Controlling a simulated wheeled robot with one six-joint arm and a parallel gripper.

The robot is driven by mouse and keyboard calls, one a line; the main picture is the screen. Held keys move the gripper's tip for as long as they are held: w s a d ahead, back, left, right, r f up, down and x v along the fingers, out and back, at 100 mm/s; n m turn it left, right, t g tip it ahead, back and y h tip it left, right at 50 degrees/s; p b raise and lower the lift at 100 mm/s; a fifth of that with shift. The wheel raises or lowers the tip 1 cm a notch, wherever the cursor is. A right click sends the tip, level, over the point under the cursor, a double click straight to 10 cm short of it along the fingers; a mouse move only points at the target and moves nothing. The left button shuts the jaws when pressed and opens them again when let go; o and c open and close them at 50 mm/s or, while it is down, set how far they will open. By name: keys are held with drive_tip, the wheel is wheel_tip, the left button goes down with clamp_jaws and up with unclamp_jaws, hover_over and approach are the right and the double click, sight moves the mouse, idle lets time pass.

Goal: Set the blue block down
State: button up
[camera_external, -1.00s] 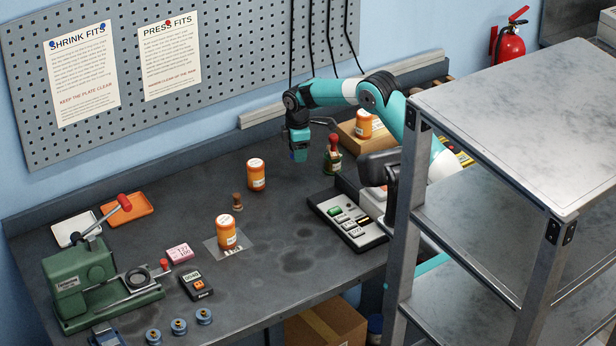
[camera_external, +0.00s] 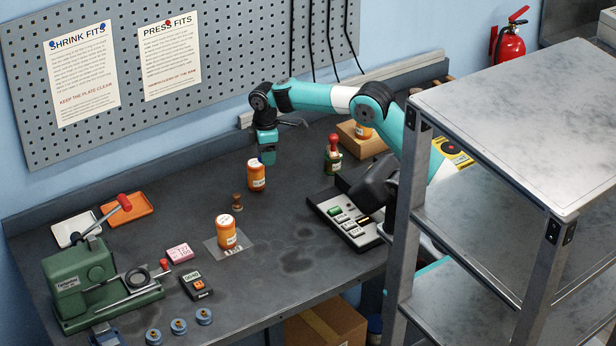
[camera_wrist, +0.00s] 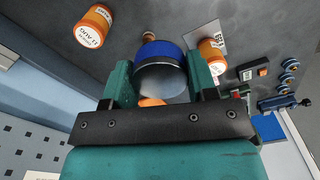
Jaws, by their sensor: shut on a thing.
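The blue block (camera_wrist: 160,50) is between the teal fingers of my gripper (camera_wrist: 160,76) in the wrist view, with its blue face and a grey rounded side showing. My gripper (camera_external: 266,157) is shut on it. In the external view, the gripper points down at the back of the bench, just above and right of an orange bottle (camera_external: 256,178). The block is mostly hidden there, and its gap to the bench is hard to judge.
A second orange bottle (camera_external: 226,236) stands on a clear sheet (camera_external: 245,243), near a small brown stopper (camera_external: 237,203). The green press (camera_external: 80,280) is front left.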

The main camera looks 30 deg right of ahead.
drive_tip(key=s+a+b, duration=0.1)
drive_tip(key=s+a, duration=0.8)
drive_tip(key=a, duration=0.3)
hover_over(239, 294)
wheel_tip(239, 294, down, 15)
drive_tip(key=shift+f+p, duration=0.1)
drive_tip(key=shift+p, duration=0.25)
drive_tip(key=shift+m, duration=0.3)
drive_tip(key=shift+f+p, duration=0.3)
drive_tip(key=shift+f, duration=1.95)
drive_tip(key=shift+f, duration=0.15)
drive_tip(key=o, duration=1.2)
